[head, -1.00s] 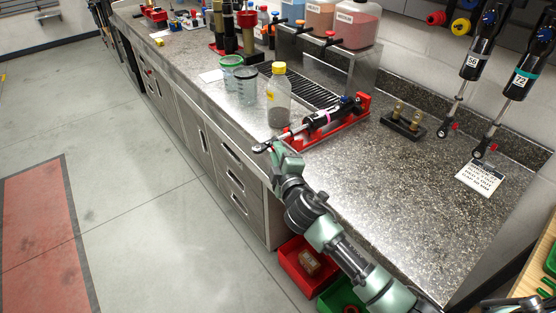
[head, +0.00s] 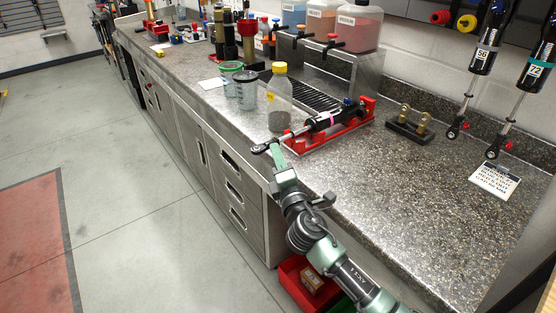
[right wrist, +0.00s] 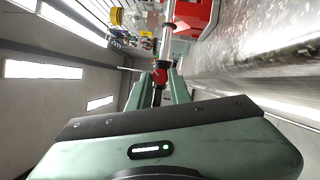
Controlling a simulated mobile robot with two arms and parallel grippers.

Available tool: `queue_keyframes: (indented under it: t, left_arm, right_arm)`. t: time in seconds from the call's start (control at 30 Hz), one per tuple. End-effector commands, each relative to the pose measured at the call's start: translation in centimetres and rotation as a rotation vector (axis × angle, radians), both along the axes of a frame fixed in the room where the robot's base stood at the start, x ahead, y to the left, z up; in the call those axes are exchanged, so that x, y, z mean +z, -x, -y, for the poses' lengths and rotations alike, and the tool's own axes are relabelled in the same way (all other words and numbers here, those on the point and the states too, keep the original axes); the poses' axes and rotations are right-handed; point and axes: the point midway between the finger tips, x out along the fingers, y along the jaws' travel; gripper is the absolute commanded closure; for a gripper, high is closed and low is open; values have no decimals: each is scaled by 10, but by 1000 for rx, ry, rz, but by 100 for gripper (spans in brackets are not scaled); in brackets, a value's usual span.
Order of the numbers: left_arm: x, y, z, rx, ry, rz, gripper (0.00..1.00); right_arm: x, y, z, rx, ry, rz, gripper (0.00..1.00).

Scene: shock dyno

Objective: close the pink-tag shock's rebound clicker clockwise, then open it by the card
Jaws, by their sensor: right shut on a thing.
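The pink-tag shock (head: 322,122) lies in a red cradle (head: 330,138) on the counter. It has a dark body with a pink band, and its shaft points left to an eyelet end at the counter's front edge. My right gripper (head: 276,152) is at that end, shut on the red rebound clicker (right wrist: 159,76), which shows between the fingers in the right wrist view. The fingers hide part of it. A white card (head: 494,180) with printed lines lies on the counter at right; its text is too small to read surely. My left gripper is not in view.
A bottle with a yellow cap (head: 279,98) and clear cups (head: 246,90) stand left of the cradle. A small dark stand with brass pieces (head: 410,124) is to its right. Shocks tagged 56 (head: 485,57) and 72 (head: 538,68) hang above.

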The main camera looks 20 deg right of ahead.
Motion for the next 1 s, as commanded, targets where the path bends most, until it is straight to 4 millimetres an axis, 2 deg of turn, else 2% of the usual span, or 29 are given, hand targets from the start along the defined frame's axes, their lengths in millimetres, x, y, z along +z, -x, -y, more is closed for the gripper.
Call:
queue_keyframes:
  t: [0.43,0.47,0.53,0.87,1.0]
  left_arm:
    - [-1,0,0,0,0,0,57]
    - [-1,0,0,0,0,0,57]
    - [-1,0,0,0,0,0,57]
    - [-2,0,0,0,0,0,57]
    - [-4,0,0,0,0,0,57]
  right_arm:
    - [-1,0,-1,3,10,1,100]
    - [-1,0,-1,3,10,1,78]
    - [-1,0,-1,3,9,2,59]
    - [-1,1,0,1,8,2,59]
    - [-5,15,-1,2,8,1,59]
